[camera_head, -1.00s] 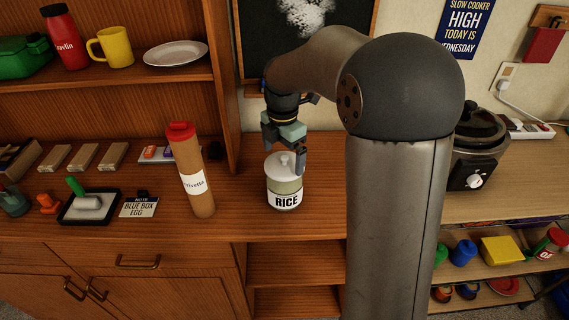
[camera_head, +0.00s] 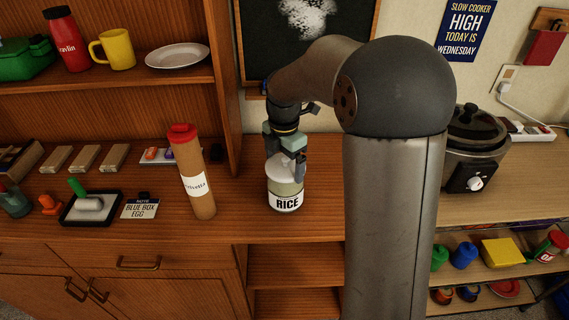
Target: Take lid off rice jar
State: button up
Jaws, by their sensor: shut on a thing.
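The rice jar (camera_head: 284,199) stands upright on the wooden counter, with a white band reading RICE. Its pale lid (camera_head: 285,168) sits on top of the jar, with no clear gap between them. My gripper (camera_head: 287,160) points down directly over the jar and is shut on the lid at its knob. The knob itself is hidden between the fingers.
A tall brown bottle with a red cap (camera_head: 197,180) stands close to the left of the jar. A slow cooker (camera_head: 474,150) stands to the right, beyond my arm. The shelf unit (camera_head: 225,100) rises behind at left. The counter just right of the jar is clear.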

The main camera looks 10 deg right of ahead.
aim_at(284, 159)
jog(key=shift+r, duration=0.35)
notch_tip(284, 159, up, 2)
jog(key=shift+r, duration=0.25)
jog(key=s+a+r+b, duration=0.3)
jog(key=s+r, duration=0.6)
jog(key=s, duration=0.4)
jog(key=s+d+f+m+b, duration=0.1)
jog(key=s+d+f, duration=0.2)
jog(key=d+f, duration=0.4)
jog(key=s+d+f+b, duration=0.1)
jog(key=s+d+f, duration=0.3)
jog(key=d, duration=0.5)
jog(key=w+d+f, duration=0.1)
jog(key=w+f, duration=0.2)
jog(key=w, duration=0.1)
jog(key=w+d+f+p, duration=0.1)
jog(key=w+d+f, duration=0.1)
jog(key=w, duration=0.2)
jog(key=w+d+f, duration=0.1)
jog(key=w+f, duration=0.2)
jog(key=w, duration=0.1)
jog(key=shift+d+f+p, duration=0.35)
jog(key=shift+d+p, duration=0.05)
jog(key=shift+w+d+f, duration=0.2)
jog(key=shift+w+f, duration=0.3)
jog(key=shift+f, duration=1.75)
